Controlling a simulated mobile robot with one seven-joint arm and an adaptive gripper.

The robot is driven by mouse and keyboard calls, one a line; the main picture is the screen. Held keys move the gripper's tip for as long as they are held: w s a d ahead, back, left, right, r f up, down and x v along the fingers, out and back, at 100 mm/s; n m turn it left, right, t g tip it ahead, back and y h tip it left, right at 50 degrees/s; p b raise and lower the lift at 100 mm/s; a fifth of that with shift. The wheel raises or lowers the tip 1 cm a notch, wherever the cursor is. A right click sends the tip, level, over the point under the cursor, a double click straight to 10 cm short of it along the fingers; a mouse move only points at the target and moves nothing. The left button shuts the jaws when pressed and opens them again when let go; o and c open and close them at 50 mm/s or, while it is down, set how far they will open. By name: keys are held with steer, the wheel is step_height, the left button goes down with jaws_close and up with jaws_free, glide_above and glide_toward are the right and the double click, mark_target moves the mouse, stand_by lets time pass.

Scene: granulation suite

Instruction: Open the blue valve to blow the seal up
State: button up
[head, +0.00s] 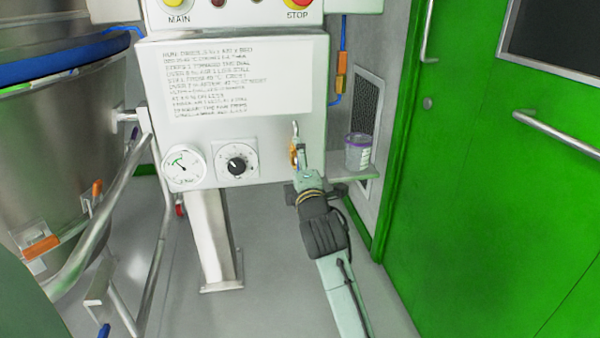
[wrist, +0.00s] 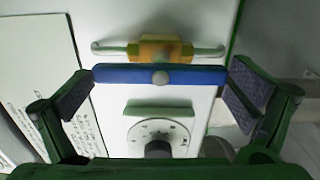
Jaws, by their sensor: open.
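The blue valve handle (wrist: 125,74) is a flat bar with a round silver screw at its middle, in the wrist view. It lies parallel to the silver pipe behind it. The brass valve body (wrist: 160,50) sits on that pipe, and its brass also shows in the head view (head: 293,154). My gripper (wrist: 160,84) is open, with one dark finger pad near each end of the blue bar. I cannot tell whether either pad touches it. In the head view my gripper (head: 301,172) is in front of the panel's lower right and hides most of the valve.
The white panel bears a pressure gauge (head: 184,164), a black knob (head: 237,165) and an instruction sheet (head: 245,78). A lidded tub (head: 358,152) stands on a small shelf (head: 352,175) to the right. A steel vessel (head: 70,150) is at left, a green door (head: 490,170) at right.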

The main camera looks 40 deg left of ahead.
steer(key=v, duration=1.1)
steer(key=shift+s+d, duration=0.3)
